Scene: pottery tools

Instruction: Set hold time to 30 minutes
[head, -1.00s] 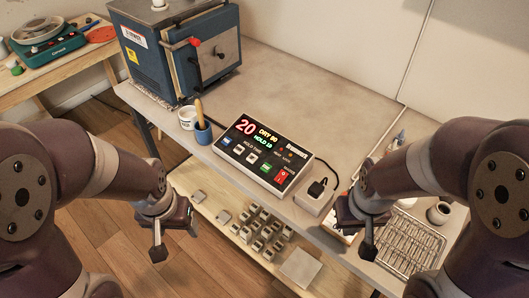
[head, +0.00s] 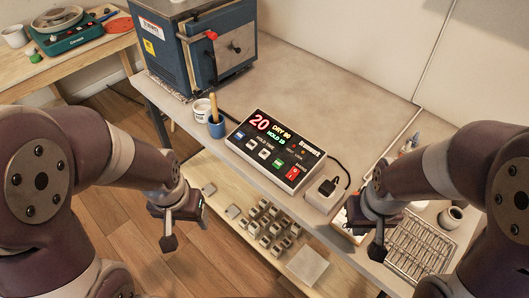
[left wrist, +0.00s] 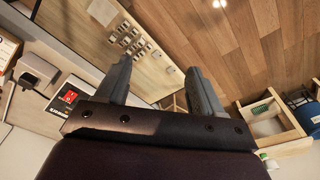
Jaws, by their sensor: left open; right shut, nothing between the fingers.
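The controller box (head: 274,147) lies on the grey table with its panel facing up. Its display shows a red 20, "DRY 80" in yellow and a green "HOLD" line that seems to read 10. Below the display are a blue key, pale hold time keys (head: 257,148), a green key and a red switch (head: 292,173). A corner of the box shows in the left wrist view (left wrist: 62,100). My left gripper (head: 172,228) is open and empty, left of the box and beyond the table's front edge. My right gripper (head: 375,238) is shut and empty, right of the box. Neither touches it.
A blue kiln (head: 205,45) stands behind the box. A blue cup (head: 216,127) and white cup (head: 201,110) stand at its left. A plug adapter (head: 323,191) and wire rack (head: 420,245) lie right. A lower shelf holds several small blocks. The table behind the box is clear.

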